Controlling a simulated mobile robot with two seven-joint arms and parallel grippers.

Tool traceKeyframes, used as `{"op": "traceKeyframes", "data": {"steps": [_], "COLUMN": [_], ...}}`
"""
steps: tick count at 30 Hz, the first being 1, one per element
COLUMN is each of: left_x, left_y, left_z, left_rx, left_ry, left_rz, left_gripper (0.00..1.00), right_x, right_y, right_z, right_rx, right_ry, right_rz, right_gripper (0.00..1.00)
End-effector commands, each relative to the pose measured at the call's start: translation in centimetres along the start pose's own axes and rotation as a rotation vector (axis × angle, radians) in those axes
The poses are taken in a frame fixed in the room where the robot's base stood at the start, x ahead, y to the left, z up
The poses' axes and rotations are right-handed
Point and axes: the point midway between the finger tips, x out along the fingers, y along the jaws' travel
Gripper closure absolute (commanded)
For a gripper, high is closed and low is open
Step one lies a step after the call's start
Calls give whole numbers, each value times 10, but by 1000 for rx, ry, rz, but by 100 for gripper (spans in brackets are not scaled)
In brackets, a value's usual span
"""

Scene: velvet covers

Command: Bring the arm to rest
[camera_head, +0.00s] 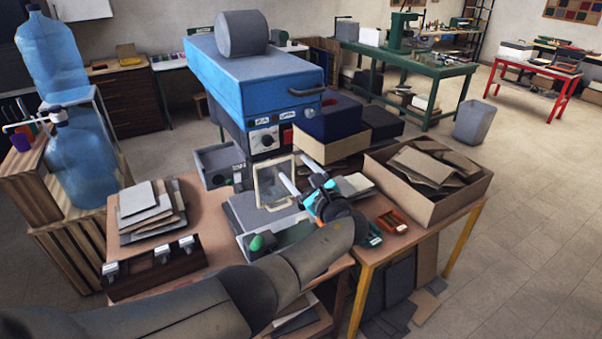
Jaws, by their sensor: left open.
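My left arm reaches in from the lower left across the front of the work table (190,200). My left gripper (295,168) is open, its two pale fingers apart and pointing up and to the left. Nothing shows between the fingers. They are in front of a cream-framed panel (272,184) below the blue machine (250,85); I cannot tell whether they touch it. The arm hides part of the table's front. My right gripper is not in view.
A cardboard box of brown sheets (428,170) stands right of the gripper. Stacked grey pads (150,208) and a dark rack (155,270) lie on the left. Blue water bottles (83,165) stand further left. Open floor (530,200) lies to the right.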

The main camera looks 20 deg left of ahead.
Motion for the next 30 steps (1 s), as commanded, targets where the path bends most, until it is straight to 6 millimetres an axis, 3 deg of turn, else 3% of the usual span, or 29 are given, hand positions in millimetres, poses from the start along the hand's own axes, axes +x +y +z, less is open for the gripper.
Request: {"op": "traceKeyframes", "data": {"steps": [12,16,20,26,30], "left_x": [0,-2,-9,-42,-78], "left_y": [0,12,54,156,232], "left_z": [0,-16,-69,-181,-250], "left_rx": [0,-4,-29,-124,-215], "left_ry": [0,30,140,385,539], "left_rz": [0,11,52,184,311], "left_gripper": [28,28,28,28,28], "right_x": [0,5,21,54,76], "right_y": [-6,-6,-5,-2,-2], "right_z": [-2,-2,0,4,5], "right_rx": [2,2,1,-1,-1], "right_ry": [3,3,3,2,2], "right_rz": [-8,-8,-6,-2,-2], "right_gripper": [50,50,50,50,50]}}
